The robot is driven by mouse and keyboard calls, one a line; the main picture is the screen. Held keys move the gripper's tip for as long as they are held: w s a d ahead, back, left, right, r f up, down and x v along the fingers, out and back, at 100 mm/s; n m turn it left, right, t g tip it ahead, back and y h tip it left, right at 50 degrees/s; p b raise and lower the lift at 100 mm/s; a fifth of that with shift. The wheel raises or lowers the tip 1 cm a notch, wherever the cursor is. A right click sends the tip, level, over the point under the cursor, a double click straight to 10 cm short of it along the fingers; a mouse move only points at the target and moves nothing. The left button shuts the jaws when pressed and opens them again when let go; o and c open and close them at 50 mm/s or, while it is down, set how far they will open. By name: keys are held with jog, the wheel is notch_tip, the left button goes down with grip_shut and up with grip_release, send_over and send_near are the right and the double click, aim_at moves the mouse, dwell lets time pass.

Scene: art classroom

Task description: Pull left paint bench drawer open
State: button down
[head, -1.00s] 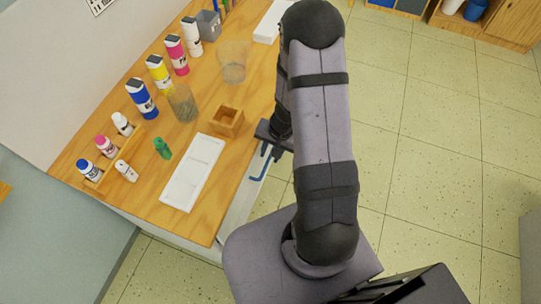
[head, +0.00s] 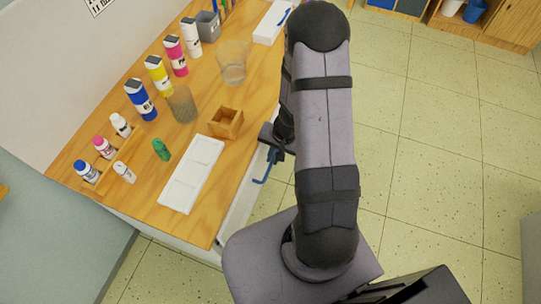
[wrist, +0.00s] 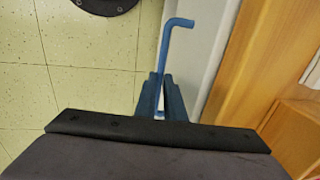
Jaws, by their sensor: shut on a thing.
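The wooden-topped paint bench (head: 140,180) has a pale front (head: 238,212) along its right edge, partly hidden by my arm. A blue bar handle (head: 266,168) stands out from that front. In the wrist view the handle (wrist: 168,50) runs up from between my fingers and bends right toward the pale front (wrist: 207,50). My gripper (wrist: 160,95) is shut on the handle, and in the head view my gripper (head: 274,152) is beside the bench edge, mostly under my arm. I cannot tell whether there is any gap at the drawer.
The tiled floor (head: 420,180) right of my arm is clear.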

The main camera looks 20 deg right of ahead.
jog(key=s+d+b, duration=0.6)
jog(key=s+d, duration=1.2)
jog(key=c, duration=1.8)
grip_release()
jog(key=shift+c, duration=0.2)
notch_tip(320, 180, up, 7)
jog(key=s, duration=0.1)
jog(key=shift+d, duration=0.45)
jog(key=shift+r, duration=0.1)
